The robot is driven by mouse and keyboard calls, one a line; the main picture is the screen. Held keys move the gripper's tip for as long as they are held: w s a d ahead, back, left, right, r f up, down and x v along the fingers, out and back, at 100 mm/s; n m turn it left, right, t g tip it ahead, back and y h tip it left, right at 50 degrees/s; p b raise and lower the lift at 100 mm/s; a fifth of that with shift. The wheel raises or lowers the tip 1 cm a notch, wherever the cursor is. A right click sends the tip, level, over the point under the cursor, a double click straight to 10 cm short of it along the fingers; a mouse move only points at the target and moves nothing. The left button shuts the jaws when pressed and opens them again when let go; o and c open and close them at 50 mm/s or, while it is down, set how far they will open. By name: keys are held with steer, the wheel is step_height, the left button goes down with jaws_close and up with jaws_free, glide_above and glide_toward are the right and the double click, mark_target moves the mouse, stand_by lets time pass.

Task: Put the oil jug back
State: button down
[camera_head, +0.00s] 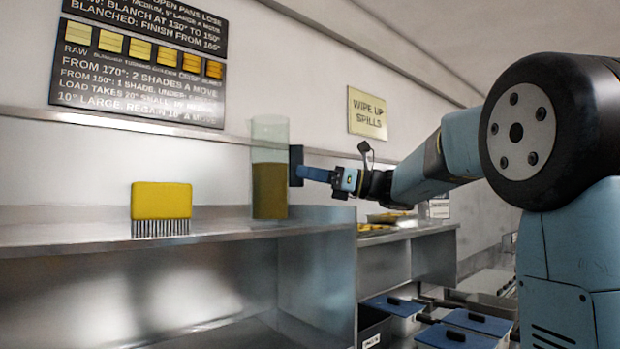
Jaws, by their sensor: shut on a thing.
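The oil jug (269,185) is a tall clear container, filled more than halfway with brown oil. It is upright at the right end of the steel shelf (220,230). Its base is at the level of the shelf top; I cannot tell whether it touches. A dark handle (296,165) is on its right side. My gripper (318,174) reaches in from the right and is shut on this handle. The fingertips are partly hidden at the handle.
A yellow brush (161,209) with bristles down stands on the shelf, left of the jug. The shelf between them is clear. A lower counter with yellow items (388,217) lies behind to the right. Blue-lidded containers (394,305) sit below right. Signs hang on the wall.

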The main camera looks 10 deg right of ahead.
steer(key=shift+f, duration=0.3)
steer(key=c, duration=1.1)
jaws_free()
steer(key=shift+f, duration=0.1)
steer(key=v, duration=1.2)
